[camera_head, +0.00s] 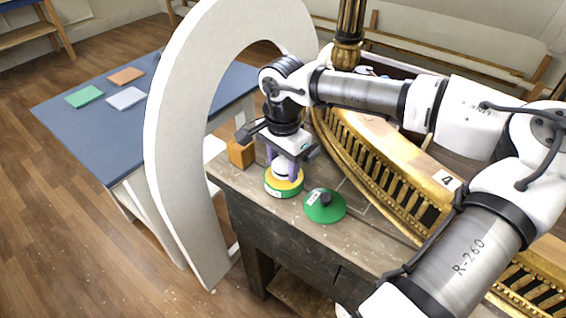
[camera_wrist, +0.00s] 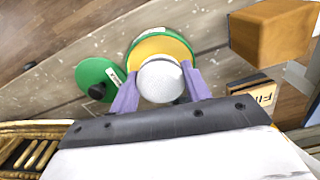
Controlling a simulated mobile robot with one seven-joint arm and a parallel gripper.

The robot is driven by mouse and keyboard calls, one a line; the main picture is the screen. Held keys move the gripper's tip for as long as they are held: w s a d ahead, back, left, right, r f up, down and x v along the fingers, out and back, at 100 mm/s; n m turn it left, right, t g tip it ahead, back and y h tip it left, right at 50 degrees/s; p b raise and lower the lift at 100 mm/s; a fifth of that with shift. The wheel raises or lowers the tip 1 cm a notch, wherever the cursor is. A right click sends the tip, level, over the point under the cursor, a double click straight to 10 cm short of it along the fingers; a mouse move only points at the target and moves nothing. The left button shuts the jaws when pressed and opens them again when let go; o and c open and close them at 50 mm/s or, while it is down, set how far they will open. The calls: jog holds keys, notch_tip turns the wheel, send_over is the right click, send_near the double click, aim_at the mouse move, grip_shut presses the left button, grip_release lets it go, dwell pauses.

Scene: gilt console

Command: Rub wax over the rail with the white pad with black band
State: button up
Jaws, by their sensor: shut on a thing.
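My gripper (camera_head: 283,172) is shut on a white rounded pad (camera_wrist: 160,80), which sits between its two lilac fingers in the wrist view. No black band shows on the pad from here. The pad is over a round green tin (camera_head: 283,190) of yellow wax (camera_wrist: 150,46); I cannot tell whether it touches the wax. The tin's green lid (camera_head: 325,206), with a black knob, lies beside it on the bench. The gilt rail (camera_head: 385,165), with a row of balusters and a tag marked 4, curves along the bench to the right of my gripper.
A brown wooden block (camera_head: 241,152) stands left of the tin. A small box with lettering (camera_wrist: 254,92) lies near it in the wrist view. A big white arch (camera_head: 170,130) rises left of the bench. Behind it, a blue table (camera_head: 85,125) holds green, orange and pale pads.

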jog(key=shift+f+b, duration=0.45)
jog(key=shift+b, duration=0.1)
dwell(1.5)
jog(key=shift+r+p, duration=2.2)
jog(key=shift+r, duration=1.35)
